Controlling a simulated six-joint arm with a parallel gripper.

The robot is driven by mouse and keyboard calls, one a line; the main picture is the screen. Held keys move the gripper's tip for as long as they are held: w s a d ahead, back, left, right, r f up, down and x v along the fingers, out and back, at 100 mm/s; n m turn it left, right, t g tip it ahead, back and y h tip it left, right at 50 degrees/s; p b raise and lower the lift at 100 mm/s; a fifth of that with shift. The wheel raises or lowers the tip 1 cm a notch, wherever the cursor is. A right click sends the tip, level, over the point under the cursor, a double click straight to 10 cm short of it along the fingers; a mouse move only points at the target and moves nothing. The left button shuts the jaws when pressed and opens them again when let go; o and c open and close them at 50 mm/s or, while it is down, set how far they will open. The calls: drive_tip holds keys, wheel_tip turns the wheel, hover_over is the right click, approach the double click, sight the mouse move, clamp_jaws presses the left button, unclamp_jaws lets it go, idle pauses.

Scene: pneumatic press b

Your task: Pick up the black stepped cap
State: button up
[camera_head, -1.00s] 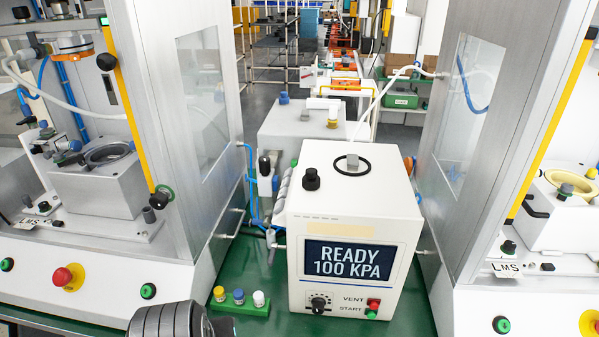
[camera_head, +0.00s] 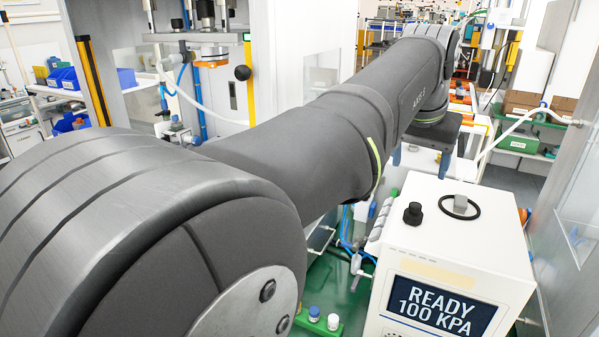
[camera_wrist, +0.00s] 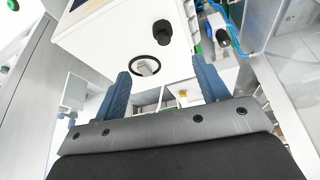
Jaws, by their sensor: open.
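The black stepped cap (camera_head: 413,213) stands upright on the white top of the press control box (camera_head: 470,265), left of a black ring with a grey block in it (camera_head: 460,206). In the wrist view the cap (camera_wrist: 162,33) shows near the top centre, beyond the ring (camera_wrist: 144,65). My gripper (camera_head: 421,160) is open and empty, behind the box in the head view and apart from the cap. In the wrist view its two blue fingers (camera_wrist: 162,70) stand on either side of the ring, with the cap farther off.
A second dark cap-like part (camera_wrist: 222,38) sits beside the box in the wrist view. A green block with small bottles (camera_head: 320,320) stands front left of the box. Metal cabinet walls (camera_head: 575,200) flank the bench, and a white hose (camera_head: 515,130) runs behind the box.

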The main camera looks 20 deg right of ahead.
sight(414, 207)
drive_tip(key=x, duration=1.2)
drive_tip(key=shift+d, duration=0.15)
drive_tip(key=shift+w+x, duration=0.25)
drive_tip(key=shift+x, duration=1.05)
drive_tip(key=shift+w+x, duration=0.25)
drive_tip(key=shift+x, duration=1.05)
drive_tip(key=shift+d+r, duration=0.15)
drive_tip(key=c, duration=1)
